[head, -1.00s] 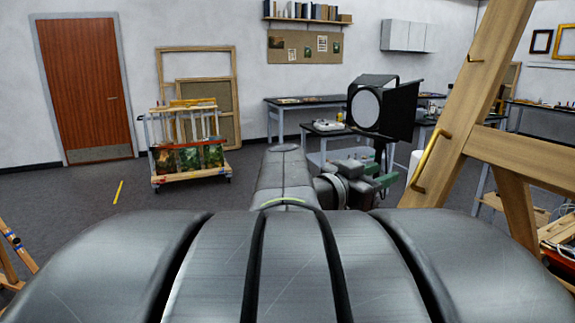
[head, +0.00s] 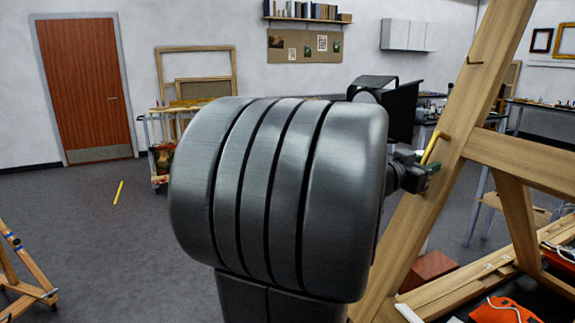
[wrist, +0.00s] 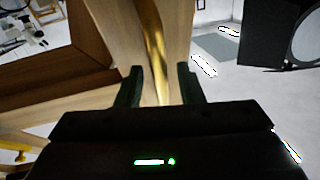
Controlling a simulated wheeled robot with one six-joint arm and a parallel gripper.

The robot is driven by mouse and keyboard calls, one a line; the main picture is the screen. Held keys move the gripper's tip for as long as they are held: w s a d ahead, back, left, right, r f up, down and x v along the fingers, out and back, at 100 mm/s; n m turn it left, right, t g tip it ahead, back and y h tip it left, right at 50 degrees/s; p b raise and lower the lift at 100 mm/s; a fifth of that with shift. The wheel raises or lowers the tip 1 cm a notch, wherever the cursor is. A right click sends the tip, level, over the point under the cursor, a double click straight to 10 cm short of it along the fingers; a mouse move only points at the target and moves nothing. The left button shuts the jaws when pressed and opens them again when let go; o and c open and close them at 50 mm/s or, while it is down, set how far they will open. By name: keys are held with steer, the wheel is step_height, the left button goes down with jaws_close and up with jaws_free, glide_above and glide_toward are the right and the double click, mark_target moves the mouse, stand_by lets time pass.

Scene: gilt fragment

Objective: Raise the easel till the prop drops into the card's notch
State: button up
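The wooden easel (head: 482,85) stands tilted at the right in the head view. A brass handle (head: 437,147) is fixed to its upright, with a small brass peg (head: 475,61) higher up. My gripper (head: 430,168) is at the handle and hides its lower part. In the wrist view my gripper (wrist: 159,72) is open, its two dark fingers on either side of the brass handle (wrist: 157,45), with gaps showing at both sides. Contact with the handle cannot be told. I cannot make out the prop or the notched card.
A studio lamp (head: 398,108) stands just behind my gripper. A wheeled rack (head: 158,150) is partly hidden by my arm. A dark red block (head: 428,270) and an orange item (head: 500,310) lie by the easel's foot. Open floor (head: 80,220) lies at left.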

steer(key=v, duration=1.3)
steer(key=shift+a+b, duration=0.2)
steer(key=shift+b, duration=0.2)
steer(key=shift+s, duration=0.1)
steer(key=shift+r, duration=0.15)
